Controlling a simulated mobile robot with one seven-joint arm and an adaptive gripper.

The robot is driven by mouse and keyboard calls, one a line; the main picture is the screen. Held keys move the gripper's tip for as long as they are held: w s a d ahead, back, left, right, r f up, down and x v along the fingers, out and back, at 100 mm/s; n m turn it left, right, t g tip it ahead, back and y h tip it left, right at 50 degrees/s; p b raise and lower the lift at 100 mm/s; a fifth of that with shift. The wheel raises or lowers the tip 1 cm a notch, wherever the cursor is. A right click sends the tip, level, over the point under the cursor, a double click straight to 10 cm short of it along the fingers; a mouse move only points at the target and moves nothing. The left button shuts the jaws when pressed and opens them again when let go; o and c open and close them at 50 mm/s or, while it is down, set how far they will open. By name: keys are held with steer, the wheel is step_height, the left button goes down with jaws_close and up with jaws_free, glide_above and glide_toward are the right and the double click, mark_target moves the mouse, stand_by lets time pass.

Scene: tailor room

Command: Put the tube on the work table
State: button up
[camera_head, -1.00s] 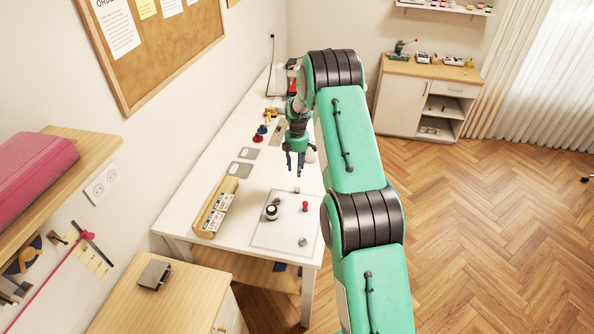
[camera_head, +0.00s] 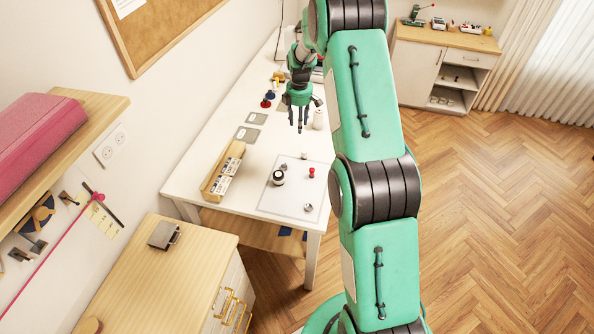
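The work table is the long white table (camera_head: 215,165) along the left wall. My gripper (camera_head: 299,128) hangs over it, fingers pointing down and apart, with nothing visible between them. My arm hides part of the table's right side and far end.
A pale mat (camera_head: 265,207) on the near end holds a black-and-white round jar (camera_head: 278,178), a small red-topped piece (camera_head: 311,173) and a small grey piece (camera_head: 308,208). A wooden rack (camera_head: 222,172) stands left of it. A wooden cabinet (camera_head: 125,290) is nearer.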

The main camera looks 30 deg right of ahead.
steer(key=s+a+r+m+t, duration=0.1)
steer(key=s+a+r+m, duration=0.1)
steer(key=s+a+r, duration=0.6)
steer(key=s+a+r+m+t, duration=0.1)
steer(key=s+a+r+m, duration=0.2)
steer(key=r, duration=0.8)
steer(key=s+a+r+m, duration=0.1)
steer(key=s+a+r, duration=0.5)
steer(key=r, duration=0.4)
steer(key=s+a+r+m+t, duration=0.1)
steer(key=s+a+r+m, duration=0.2)
steer(key=s, duration=0.4)
steer(key=s+a+r+t, duration=0.1)
steer(key=s+a+r, duration=0.25)
steer(key=s, duration=0.35)
steer(key=s+a+m, duration=0.2)
steer(key=s+a, duration=0.1)
steer(key=s, duration=0.5)
steer(key=s+a+f+m+t, duration=0.1)
steer(key=s+a+m, duration=0.1)
steer(key=s, duration=0.7)
steer(key=shift+a, duration=0.45)
steer(key=shift+f, duration=0.2)
step_height(320, 180, down, 16)
steer(key=b, duration=1.6)
